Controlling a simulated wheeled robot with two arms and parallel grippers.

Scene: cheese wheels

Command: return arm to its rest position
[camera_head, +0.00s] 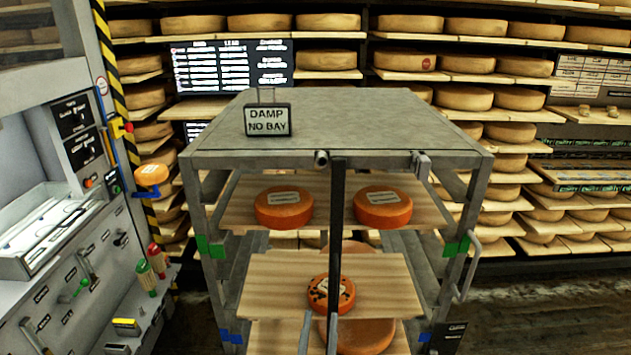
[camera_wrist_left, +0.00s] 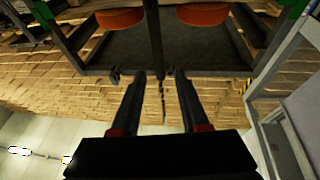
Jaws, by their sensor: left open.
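My left gripper (camera_head: 319,318) is low in the head view, in front of the cart's lower shelves, with its fingers pointing up in the picture. In the left wrist view its two dark fingers (camera_wrist_left: 160,73) stand apart with nothing between them. That view looks upside down, with the cart's frame and two orange cheeses beyond the fingertips. The grey cart (camera_head: 370,110) fills the middle of the head view. My right gripper is in neither view.
Two labelled orange cheeses, left (camera_head: 284,208) and right (camera_head: 383,208), lie on the upper board. A dark-spotted cheese (camera_head: 342,303) lies lower. A "DAMP NO BAY" sign (camera_head: 268,121) stands on the cart top. A grey machine (camera_head: 75,255) stands left; cheese racks line the back.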

